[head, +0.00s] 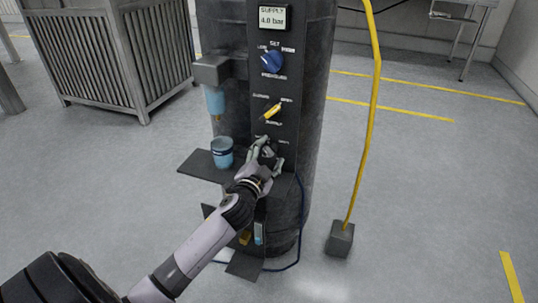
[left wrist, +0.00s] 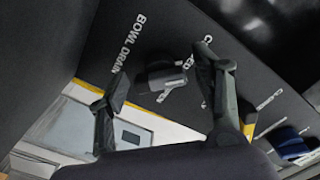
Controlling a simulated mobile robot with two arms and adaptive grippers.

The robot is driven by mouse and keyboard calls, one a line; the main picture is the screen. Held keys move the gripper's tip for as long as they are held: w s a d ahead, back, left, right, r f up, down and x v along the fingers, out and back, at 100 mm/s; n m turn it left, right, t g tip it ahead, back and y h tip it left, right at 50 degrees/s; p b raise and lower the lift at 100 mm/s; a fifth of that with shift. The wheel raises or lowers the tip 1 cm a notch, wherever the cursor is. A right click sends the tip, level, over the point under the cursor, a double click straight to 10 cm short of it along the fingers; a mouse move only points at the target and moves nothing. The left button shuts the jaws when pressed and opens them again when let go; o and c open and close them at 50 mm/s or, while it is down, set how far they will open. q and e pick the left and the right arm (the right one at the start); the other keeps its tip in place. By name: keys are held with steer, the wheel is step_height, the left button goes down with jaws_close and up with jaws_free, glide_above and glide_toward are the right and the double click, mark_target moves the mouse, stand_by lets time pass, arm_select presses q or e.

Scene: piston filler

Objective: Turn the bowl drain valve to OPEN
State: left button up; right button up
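The bowl drain valve is a small dark knob (left wrist: 165,78) on the black panel in the left wrist view. The printed words BOWL DRAIN stand beside it, and a second label, partly covered by a finger, seems to read CLOSED. My left gripper (left wrist: 160,76) is open, with one finger on each side of the knob and gaps visible between. In the head view my left gripper (head: 267,156) is at the lower panel of the dark cylindrical machine (head: 316,90) and covers most of the valve. My right gripper is not in view.
Above the gripper are a yellow handle (head: 272,111), a blue knob (head: 273,61) and a display (head: 272,17) reading 4.0 bar. A blue jar (head: 222,152) stands on a dark shelf (head: 195,166) at the left. A yellow hose (head: 372,110) rises from a grey block (head: 340,239) at the right.

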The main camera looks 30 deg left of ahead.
arm_select(q)
steer(key=c, duration=1.1)
steer(key=shift+c, duration=0.2)
steer(key=shift+m, duration=0.4)
steer(key=m+p, duration=0.1)
steer(key=m, duration=0.2)
steer(key=shift+p, duration=0.3)
steer(key=m+p, duration=0.1)
steer(key=m, duration=0.3)
steer(key=shift+m, duration=0.3)
steer(key=m+p, duration=0.2)
steer(key=m, duration=0.3)
steer(key=m+p, duration=0.1)
steer(key=m, duration=0.3)
steer(key=shift+f+m, duration=0.1)
steer(key=shift+m, duration=0.4)
